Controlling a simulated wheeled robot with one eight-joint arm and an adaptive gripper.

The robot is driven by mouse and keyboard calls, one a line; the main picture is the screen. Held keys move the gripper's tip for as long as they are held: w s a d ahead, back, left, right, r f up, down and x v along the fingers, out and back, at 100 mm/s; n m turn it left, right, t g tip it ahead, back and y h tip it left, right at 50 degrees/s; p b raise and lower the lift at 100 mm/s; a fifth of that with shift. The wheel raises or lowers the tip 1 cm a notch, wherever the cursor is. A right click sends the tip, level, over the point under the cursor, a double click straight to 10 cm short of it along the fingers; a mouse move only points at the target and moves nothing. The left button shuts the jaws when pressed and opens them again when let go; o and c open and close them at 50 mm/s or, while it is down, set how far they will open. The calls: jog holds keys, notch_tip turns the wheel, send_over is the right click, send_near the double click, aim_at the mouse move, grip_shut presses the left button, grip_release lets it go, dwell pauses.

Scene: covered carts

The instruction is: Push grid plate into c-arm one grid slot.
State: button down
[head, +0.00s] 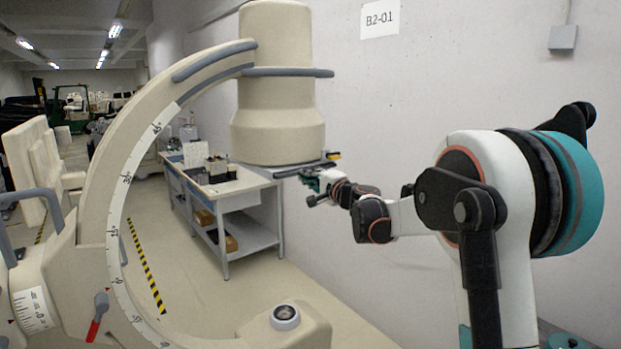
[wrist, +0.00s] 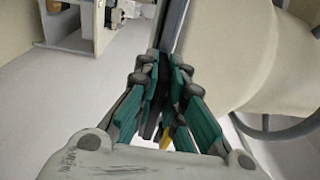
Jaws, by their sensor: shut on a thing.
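The c-arm (head: 105,170) is a large beige arc with a degree scale, in the head view. Its beige cylindrical head (head: 278,115) hangs at the top. A thin dark grid plate (head: 282,171) shows flat against the underside of the head; how deep it sits in the slot is too small to tell. My gripper (head: 314,179) is at the plate's right end, just under the head's right edge, and is shut on it. In the wrist view my gripper's teal fingers (wrist: 168,85) close around a dark narrow piece, mostly hidden, with a dark edge (wrist: 172,28) running on beyond them.
A workbench (head: 225,186) with boxes stands behind the c-arm. The c-arm's lower housing (head: 285,328) is below, with open space between it and the head. A plain wall (head: 400,85) with a sign is close behind my arm. A yellow piece shows at the head's right edge.

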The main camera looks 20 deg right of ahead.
jog(key=shift+w+a, duration=0.2)
jog(key=shift+w, duration=0.4)
jog(key=c, duration=1.6)
grip_release()
jog(key=shift+s, duration=0.1)
jog(key=v, duration=1.1)
jog(key=shift+s, duration=0.4)
jog(key=shift+f, duration=0.1)
